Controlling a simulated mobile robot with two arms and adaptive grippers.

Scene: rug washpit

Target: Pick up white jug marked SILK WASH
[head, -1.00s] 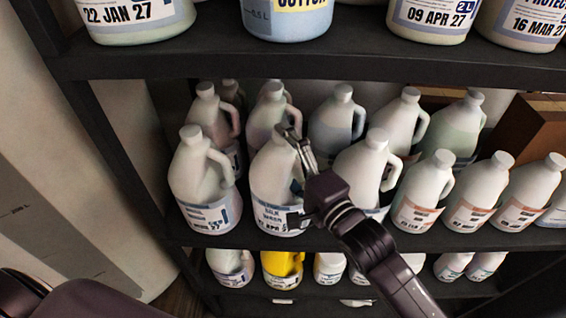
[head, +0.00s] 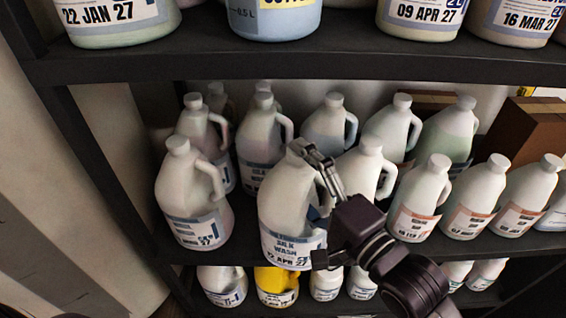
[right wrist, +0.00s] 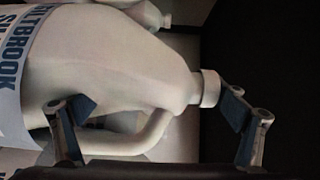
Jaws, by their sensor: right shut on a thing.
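The white jug marked SILK WASH (head: 285,198) is in the middle of the head view, at the front of the middle shelf, tilted slightly. Its base overlaps the shelf's front edge in the picture. My right gripper (head: 318,205) is shut on it from the right, one finger at the cap and the other low by the label. In the right wrist view the jug (right wrist: 120,65) lies sideways, its cap and handle between the fingers of the gripper (right wrist: 155,113). Part of its handle side is hidden by the gripper. My left gripper is not in view.
A similar white jug (head: 187,185) stands close on the left, and another (head: 360,170) just right behind my gripper. Several more jugs crowd the middle shelf (head: 500,248). The upper shelf (head: 300,58) runs above, and a yellow jug (head: 275,282) stands below.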

